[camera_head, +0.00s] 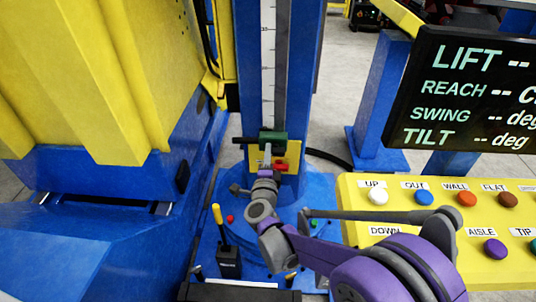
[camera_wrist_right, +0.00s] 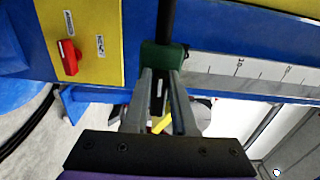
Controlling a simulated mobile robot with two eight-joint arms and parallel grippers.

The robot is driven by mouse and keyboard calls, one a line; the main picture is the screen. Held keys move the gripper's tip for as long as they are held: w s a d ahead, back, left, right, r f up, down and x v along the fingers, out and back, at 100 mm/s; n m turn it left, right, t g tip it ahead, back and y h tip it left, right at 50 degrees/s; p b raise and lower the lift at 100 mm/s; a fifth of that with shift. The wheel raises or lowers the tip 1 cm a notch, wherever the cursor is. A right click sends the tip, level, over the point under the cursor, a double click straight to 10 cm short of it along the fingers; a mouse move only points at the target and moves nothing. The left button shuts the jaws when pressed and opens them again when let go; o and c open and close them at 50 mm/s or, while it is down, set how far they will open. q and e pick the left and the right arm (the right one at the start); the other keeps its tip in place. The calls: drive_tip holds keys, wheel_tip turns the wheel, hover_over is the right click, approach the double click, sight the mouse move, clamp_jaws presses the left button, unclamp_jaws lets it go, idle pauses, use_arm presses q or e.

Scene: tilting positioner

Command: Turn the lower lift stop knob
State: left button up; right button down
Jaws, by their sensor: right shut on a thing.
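A green lift stop block (camera_head: 272,138) sits low on the blue column, in front of the scale, with a black bar sticking out on its left side. In the wrist view the green block (camera_wrist_right: 163,55) is straight ahead of my right gripper (camera_wrist_right: 163,76). Its two grey fingers are on either side of a dark knob (camera_wrist_right: 158,90) at the block, which they mostly hide. In the head view my right gripper (camera_head: 266,158) reaches the front of the block from below, shut on the knob. My left gripper is not in view.
A yellow plate with a red switch (camera_head: 281,168) is just below the block, close to my right gripper. A yellow button panel (camera_head: 350,205) lies under my right arm at the right. A black lever with a yellow grip (camera_head: 217,215) stands at lower left.

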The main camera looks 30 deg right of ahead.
drive_tip(key=c, duration=0.7)
unclamp_jaws()
drive_tip(key=v, duration=1.1)
drive_tip(key=shift+d+p, duration=0.1)
drive_tip(key=shift+p, duration=0.25)
drive_tip(key=shift+f, duration=0.1)
